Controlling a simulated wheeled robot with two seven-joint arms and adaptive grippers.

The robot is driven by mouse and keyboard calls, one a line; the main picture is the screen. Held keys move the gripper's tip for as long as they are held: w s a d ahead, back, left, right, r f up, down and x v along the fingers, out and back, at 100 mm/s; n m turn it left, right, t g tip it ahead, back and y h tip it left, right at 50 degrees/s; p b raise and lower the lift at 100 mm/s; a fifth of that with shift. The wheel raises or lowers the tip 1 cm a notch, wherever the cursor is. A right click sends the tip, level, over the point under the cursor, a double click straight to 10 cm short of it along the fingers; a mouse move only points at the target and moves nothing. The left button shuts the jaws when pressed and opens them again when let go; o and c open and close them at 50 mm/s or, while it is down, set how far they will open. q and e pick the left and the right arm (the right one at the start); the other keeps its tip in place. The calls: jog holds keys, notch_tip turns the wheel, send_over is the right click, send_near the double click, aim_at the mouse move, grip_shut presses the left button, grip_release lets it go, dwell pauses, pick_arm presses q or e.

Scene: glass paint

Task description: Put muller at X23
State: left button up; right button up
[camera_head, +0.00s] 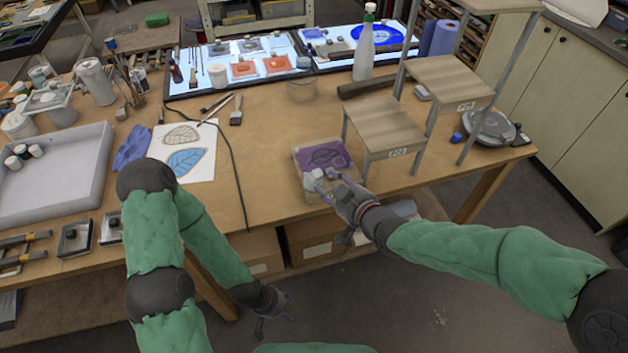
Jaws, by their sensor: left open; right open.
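A small pale greenish glass piece, which looks like the muller (312,180), stands on the near part of a slab (302,162) with purple paint. My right gripper (325,182) is open with its fingertips right at this piece; I cannot tell whether they touch it. My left gripper (284,306) is open and empty, low in front of the table. A wooden stepped stand has a low step (385,128) and a higher step (448,80), each with a small white label on its front edge. The label text is too small to read, so I cannot tell which is X23.
A round grey device (489,124) sits right of the stand. Leaf drawings (190,150) and a grey tray (85,170) lie left. The tabletop between drawings and slab is mostly clear.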

aim_at(321, 178)
jog(key=shift+b+x, duration=0.55)
jog(key=shift+x, duration=2.6)
jog(key=shift+d, duration=0.1)
grip_shut()
